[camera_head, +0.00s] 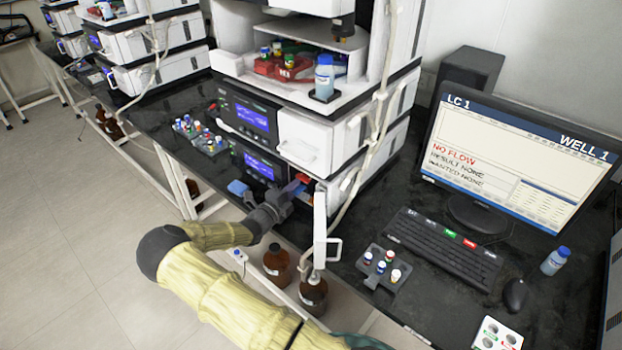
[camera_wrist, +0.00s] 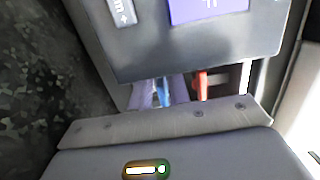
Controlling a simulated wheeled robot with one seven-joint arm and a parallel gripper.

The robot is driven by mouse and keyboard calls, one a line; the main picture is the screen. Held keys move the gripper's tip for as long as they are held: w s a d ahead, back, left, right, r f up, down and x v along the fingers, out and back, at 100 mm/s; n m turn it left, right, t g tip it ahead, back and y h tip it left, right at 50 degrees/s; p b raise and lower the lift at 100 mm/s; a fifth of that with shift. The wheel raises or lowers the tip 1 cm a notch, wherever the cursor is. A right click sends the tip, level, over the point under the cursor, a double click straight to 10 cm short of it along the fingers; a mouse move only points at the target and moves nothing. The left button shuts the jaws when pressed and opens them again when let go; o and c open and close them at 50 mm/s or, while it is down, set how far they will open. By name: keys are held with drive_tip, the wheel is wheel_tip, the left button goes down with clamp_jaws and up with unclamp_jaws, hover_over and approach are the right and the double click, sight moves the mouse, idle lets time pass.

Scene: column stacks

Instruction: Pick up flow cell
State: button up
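My gripper (camera_head: 284,197) is low at the front of the column stack, just below and right of the lower blue screen. Its fingers are too small in the head view, and hidden in the wrist view, to tell if they are open or shut. A narrow red part (camera_wrist: 201,86) and a blue part (camera_wrist: 164,92) show in a recess under the instrument's front panel, just past the grey bar of my gripper. The red part also shows in the head view (camera_head: 301,178) close to my gripper. I cannot tell which part is the flow cell.
The instrument stack (camera_head: 305,140) rises directly behind my gripper. A vial rack (camera_head: 201,136) stands left and another (camera_head: 384,267) stands right on the black bench. Brown bottles (camera_head: 277,262) stand below the bench edge. A monitor (camera_head: 515,160) and keyboard (camera_head: 445,246) are at right.

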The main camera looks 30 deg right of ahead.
idle(0.4)
clamp_jaws()
drive_tip(key=shift+r, duration=0.15)
